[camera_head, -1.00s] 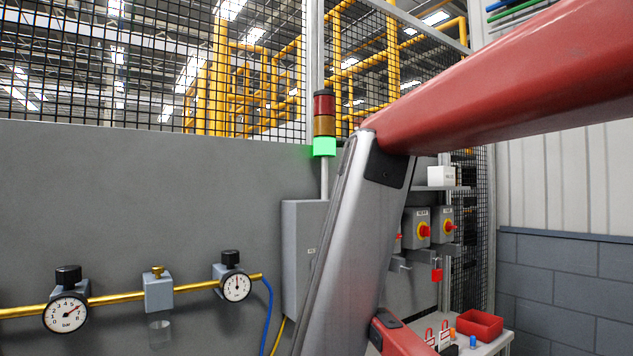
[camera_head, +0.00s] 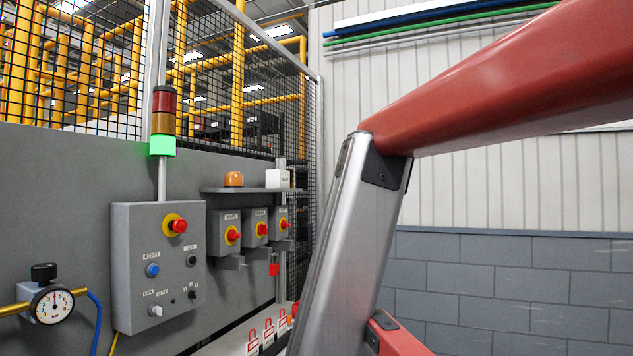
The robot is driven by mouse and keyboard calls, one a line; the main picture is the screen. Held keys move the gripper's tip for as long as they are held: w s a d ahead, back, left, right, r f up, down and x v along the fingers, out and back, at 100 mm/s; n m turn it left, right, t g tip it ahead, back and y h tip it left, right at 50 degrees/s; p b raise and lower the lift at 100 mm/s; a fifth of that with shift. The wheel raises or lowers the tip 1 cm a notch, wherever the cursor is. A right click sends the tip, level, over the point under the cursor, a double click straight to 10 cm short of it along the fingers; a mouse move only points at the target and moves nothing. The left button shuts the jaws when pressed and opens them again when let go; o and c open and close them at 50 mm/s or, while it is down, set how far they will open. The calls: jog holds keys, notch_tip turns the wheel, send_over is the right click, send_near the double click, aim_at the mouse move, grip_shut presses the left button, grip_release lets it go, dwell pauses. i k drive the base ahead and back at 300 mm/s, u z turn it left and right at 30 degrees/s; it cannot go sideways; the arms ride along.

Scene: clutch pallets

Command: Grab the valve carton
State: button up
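A small white carton (camera_head: 278,178) sits on a grey wall shelf (camera_head: 240,189), right of an orange dome lamp. Its print is too small to read, so I cannot confirm it is the valve carton. My red and silver arm crosses the right half of the view. My gripper is out of view below the frame. The carton is left of my arm and unobstructed by it.
Below the shelf are several grey switch boxes with red knobs (camera_head: 234,236) and a red padlock (camera_head: 274,268). A control box (camera_head: 158,265) with an emergency stop is at left. A bench (camera_head: 228,343) with red-and-white tags is partly hidden by my arm. A mesh fence (camera_head: 240,85) stands behind.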

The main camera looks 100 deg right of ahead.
aim_at(274, 178)
jog(key=z, duration=4)
jog(key=k, duration=1.4)
jog(key=u, duration=0.5)
jog(key=i, duration=0.9)
jog(key=u, duration=0.3)
jog(key=k, duration=0.25)
jog(key=z, duration=1.4)
jog(key=i, duration=1.7)
jog(key=z, duration=0.3)
